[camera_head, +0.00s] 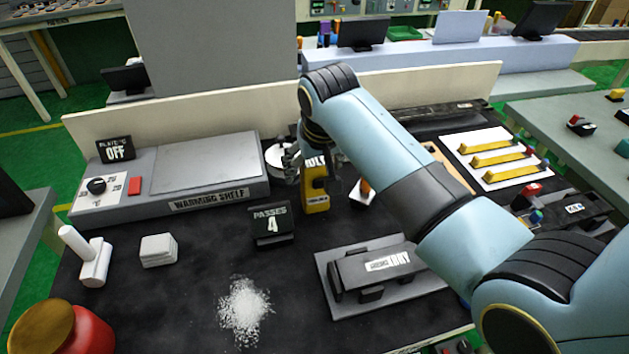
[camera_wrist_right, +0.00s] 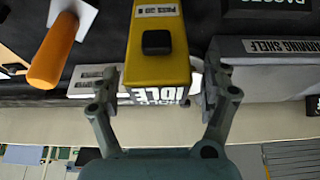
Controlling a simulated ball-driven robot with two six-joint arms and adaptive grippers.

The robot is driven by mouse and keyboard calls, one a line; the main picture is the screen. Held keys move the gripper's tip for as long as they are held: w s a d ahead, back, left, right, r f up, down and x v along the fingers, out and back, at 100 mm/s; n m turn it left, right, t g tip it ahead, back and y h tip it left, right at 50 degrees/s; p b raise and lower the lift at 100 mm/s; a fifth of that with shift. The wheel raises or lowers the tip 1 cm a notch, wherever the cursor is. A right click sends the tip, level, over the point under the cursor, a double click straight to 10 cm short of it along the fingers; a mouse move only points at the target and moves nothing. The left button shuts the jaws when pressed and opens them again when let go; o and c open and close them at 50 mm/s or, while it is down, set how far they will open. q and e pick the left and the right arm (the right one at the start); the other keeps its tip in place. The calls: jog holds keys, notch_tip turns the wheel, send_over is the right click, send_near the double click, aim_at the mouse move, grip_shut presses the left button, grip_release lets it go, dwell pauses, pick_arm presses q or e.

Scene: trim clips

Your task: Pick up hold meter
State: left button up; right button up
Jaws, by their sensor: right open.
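The hold meter is a yellow handheld block with a black button and a display reading IDLE; it stands on the dark bench in the head view (camera_head: 317,201), beside the warming shelf's right end. In the right wrist view the meter (camera_wrist_right: 158,68) lies between the two fingers. My right gripper (camera_head: 308,160) is at the meter's top end, partly hidden by my arm. In the wrist view the right gripper (camera_wrist_right: 160,88) is open, with gaps visible beside the meter, so it does not appear clamped. My left gripper is not in view.
The warming shelf (camera_head: 195,165) stands left of the meter, and a PASSES 4 sign (camera_head: 271,224) stands in front of it. An orange-handled tool (camera_wrist_right: 53,50) lies close to the meter. A grey fixture (camera_head: 335,300) and white powder (camera_head: 244,308) are nearer the front.

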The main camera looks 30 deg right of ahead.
jog(key=shift+x, duration=1.3)
jog(key=shift+s, duration=0.1)
jog(key=c, duration=1.1)
jog(key=shift+r, duration=0.1)
jog(key=shift+r, duration=0.15)
